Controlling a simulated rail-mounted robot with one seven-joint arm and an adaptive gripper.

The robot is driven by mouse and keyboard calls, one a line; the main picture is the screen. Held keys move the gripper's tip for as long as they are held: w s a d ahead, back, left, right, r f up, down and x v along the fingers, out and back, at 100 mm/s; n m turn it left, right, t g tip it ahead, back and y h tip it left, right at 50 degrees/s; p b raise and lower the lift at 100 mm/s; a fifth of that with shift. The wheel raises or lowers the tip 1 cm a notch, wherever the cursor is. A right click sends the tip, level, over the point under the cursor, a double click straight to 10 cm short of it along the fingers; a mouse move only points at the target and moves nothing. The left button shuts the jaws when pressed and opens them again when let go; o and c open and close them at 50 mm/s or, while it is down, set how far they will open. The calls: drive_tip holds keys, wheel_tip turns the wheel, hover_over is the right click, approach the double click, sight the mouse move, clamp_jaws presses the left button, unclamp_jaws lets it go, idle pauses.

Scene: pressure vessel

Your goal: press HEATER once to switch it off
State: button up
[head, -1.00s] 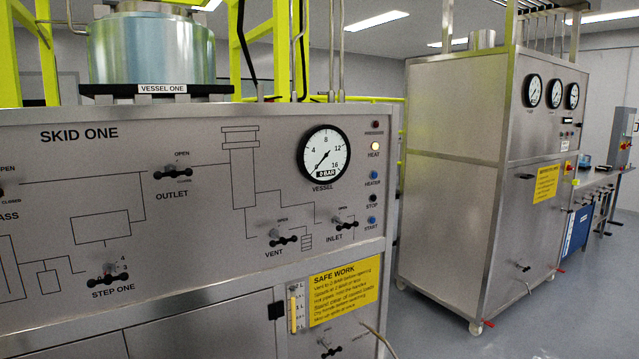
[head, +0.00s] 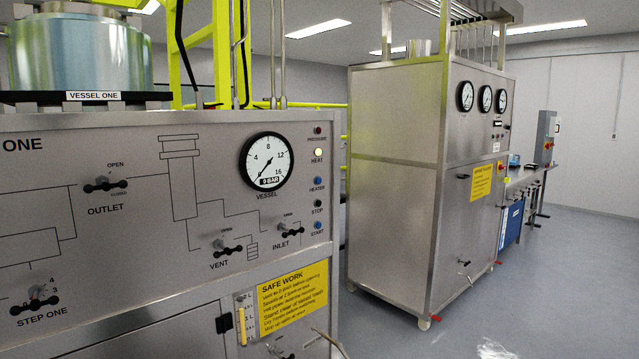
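The HEATER button (head: 318,182) is a small blue button in the column at the right edge of the SKID ONE panel (head: 130,235) in the head view. The round HEAT lamp (head: 318,154) above it glows pale yellow. The PRESSURE lamp (head: 318,130) at the top of the column is dark red and looks unlit. Below HEATER are the black STOP button (head: 318,204) and the blue START button (head: 318,225). My gripper is not in view, and nothing covers the buttons.
The vessel gauge (head: 267,161) is left of the buttons, its needle at the low end. The VENT (head: 225,247) and INLET (head: 285,227) handles stick out below it. A second steel cabinet (head: 400,180) stands to the right. Grey floor (head: 560,290) is open at the right.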

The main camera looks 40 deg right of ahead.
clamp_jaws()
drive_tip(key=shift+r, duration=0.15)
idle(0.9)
